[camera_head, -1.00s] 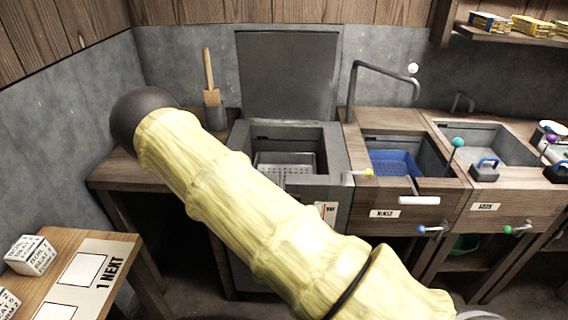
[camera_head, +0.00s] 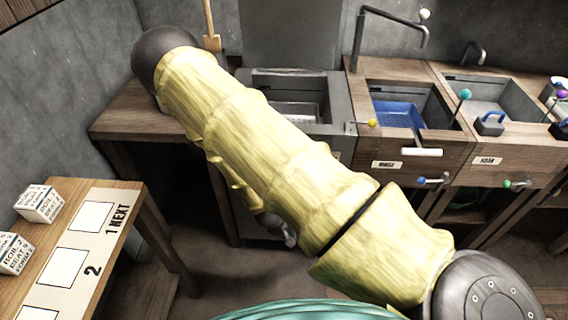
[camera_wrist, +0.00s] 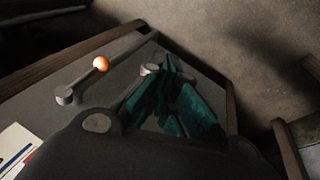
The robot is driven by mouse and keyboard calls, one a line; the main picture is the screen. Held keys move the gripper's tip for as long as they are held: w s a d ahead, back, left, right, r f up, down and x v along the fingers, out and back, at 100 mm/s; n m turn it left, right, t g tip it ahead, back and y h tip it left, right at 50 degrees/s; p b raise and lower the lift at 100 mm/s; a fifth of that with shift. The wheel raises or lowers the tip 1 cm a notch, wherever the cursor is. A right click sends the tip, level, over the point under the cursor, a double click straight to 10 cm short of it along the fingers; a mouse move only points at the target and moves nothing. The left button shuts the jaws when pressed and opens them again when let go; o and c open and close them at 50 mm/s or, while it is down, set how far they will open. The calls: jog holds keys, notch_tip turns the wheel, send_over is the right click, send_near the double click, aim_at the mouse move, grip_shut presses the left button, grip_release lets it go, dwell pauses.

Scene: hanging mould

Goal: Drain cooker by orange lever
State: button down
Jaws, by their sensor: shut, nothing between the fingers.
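The cooker (camera_head: 338,130) is a grey metal box with its lid (camera_head: 290,38) raised and a grey perforated basket (camera_head: 297,112) inside. In the wrist view, the lever's orange ball (camera_wrist: 100,64) sits on a grey rod in front of a grey panel, left of my gripper. My gripper (camera_wrist: 166,66), with dark teal fingers, is shut and empty. It looks apart from the orange ball, but how far in depth is hard to tell. In the head view my yellow arm covers the cooker's lower front, and the lever is hidden.
To the right are the rinse basin (camera_head: 390,163) with a blue basket (camera_head: 398,115) and another sink (camera_head: 490,95), with coloured ball levers in front. A side table (camera_head: 170,190) with white printed blocks (camera_head: 38,203) stands at the left. Dark floor lies between.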

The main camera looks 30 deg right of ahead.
jog(key=s+a+n+y, duration=0.1)
jog(key=s+a, duration=0.2)
jog(key=s, duration=0.3)
jog(key=s+a+r+n+y, duration=0.1)
jog(key=s+a+n+y, duration=0.1)
jog(key=s+a, duration=0.2)
jog(key=s+a+n+y, duration=0.1)
jog(key=s+a, duration=0.3)
jog(key=s, duration=0.6)
jog(key=shift+s+r+n+g+y, duration=0.2)
jog(key=shift+s+n+g+y, duration=0.1)
jog(key=shift+n, duration=0.1)
jog(key=shift+a, duration=0.1)
